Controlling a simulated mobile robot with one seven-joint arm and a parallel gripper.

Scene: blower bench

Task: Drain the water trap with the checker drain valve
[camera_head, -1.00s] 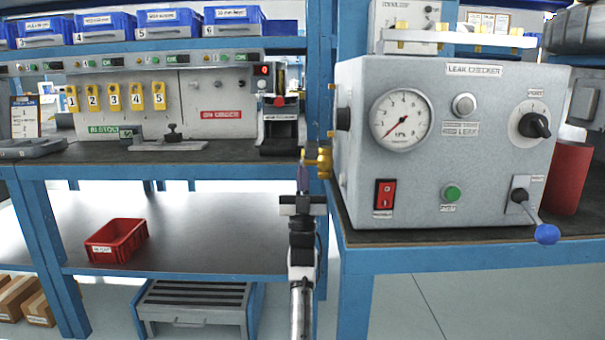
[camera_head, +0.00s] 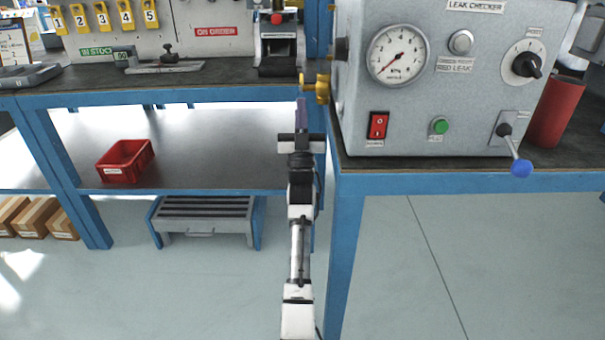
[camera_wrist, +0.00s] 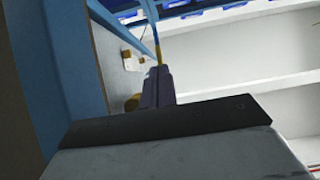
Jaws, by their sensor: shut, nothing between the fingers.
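The grey leak checker (camera_head: 435,95) stands on the right bench, with a round gauge, a red switch, a green button and a blue-tipped lever on its front. A brass valve fitting (camera_head: 318,87) sticks out of its left side, low down. I take it for the drain valve; its exact setting is too small to tell. No water shows. My gripper (camera_head: 301,102) points up and forward, just left of and slightly below the brass fitting in the picture, with its fingers together and empty. In the wrist view, the fingers (camera_wrist: 157,88) stand beside a brass part (camera_wrist: 131,103); contact cannot be told.
A blue bench post and the right bench edge (camera_head: 460,182) stand close to my arm. A red bin (camera_head: 125,161) sits on the left lower shelf, and a step stool (camera_head: 205,218) stands below. The floor at front right is clear.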

